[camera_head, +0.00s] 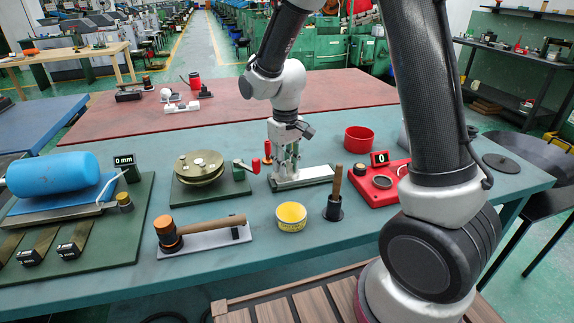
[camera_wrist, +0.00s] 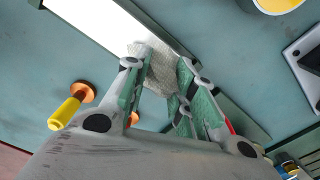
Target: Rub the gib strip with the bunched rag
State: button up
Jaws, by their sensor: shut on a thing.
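The gib strip (camera_head: 312,174) is a pale, flat bar on a dark green base on the teal table. In the wrist view the strip (camera_wrist: 112,24) runs diagonally from the upper left, bright white. My gripper (camera_head: 285,164) points down over the left part of the strip. In the wrist view its fingers (camera_wrist: 165,88) are closed around the bunched rag (camera_wrist: 155,66), a pale grey, textured cloth. The rag overlaps the strip's edge there; I cannot tell whether it presses on it. In the head view the fingers largely hide the rag.
Left of the strip stands a round brass-coloured plate device (camera_head: 200,168) with a red-handled crank. In front are a yellow tin (camera_head: 291,217), a wooden-handled tool in a dark holder (camera_head: 334,207) and a mallet (camera_head: 200,232). A red bowl (camera_head: 358,139) and red gauge box (camera_head: 381,183) stand right.

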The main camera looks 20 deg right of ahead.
jog(key=shift+a+r, duration=0.15)
jog(key=shift+a, duration=0.15)
jog(key=shift+w+d+r, duration=0.1)
jog(key=shift+d+r, duration=0.05)
jog(key=shift+r, duration=3.7)
